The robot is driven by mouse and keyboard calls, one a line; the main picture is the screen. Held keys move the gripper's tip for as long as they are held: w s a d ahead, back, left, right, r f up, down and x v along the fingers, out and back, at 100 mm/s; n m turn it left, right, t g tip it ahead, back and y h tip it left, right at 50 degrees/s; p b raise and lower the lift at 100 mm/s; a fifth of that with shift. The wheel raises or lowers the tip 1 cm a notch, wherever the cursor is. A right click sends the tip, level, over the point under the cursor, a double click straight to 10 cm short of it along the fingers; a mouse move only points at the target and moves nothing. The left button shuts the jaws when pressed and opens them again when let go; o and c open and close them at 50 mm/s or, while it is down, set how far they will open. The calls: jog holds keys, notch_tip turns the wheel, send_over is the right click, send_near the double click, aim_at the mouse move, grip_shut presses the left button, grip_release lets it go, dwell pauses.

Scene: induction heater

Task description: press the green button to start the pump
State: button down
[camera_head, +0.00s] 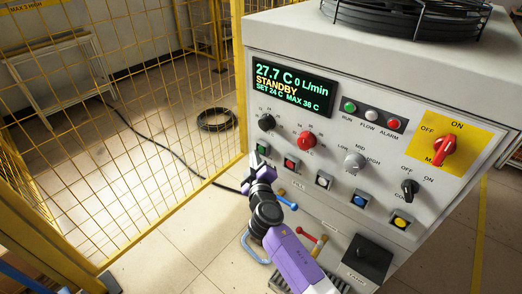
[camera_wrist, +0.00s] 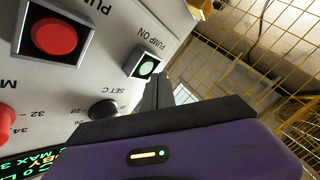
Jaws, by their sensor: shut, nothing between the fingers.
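The green button (camera_head: 263,148) sits at the left end of the lower button row on the grey front panel. In the wrist view the green button (camera_wrist: 146,67) is lit in a square dark bezel, labelled "PUMP ON". My gripper (camera_head: 254,160) is shut and empty, just below and left of the button in the head view. In the wrist view its dark fingertips (camera_wrist: 164,82) lie beside the bezel's lower right edge. I cannot tell whether they touch the panel. The display (camera_head: 292,87) reads 27.7 C, 0 L/min, STANDBY.
A red button (camera_head: 291,163) is right of the green one, then white, blue and yellow buttons. A black knob (camera_head: 266,122) sits just above. Blue (camera_head: 287,201) and red valve handles stick out below.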

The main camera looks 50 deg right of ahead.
jog(key=shift+d, duration=0.15)
jog(key=shift+d, duration=0.3)
jog(key=shift+d, duration=0.55)
dwell(1.1)
jog(key=shift+a, duration=0.15)
jog(key=shift+a+b, duration=0.55)
jog(key=shift+a, duration=0.2)
jog(key=shift+a, duration=0.1)
jog(key=shift+s+a+b, duration=0.1)
jog(key=shift+a+b, duration=0.8)
jog(key=shift+a, duration=1.55)
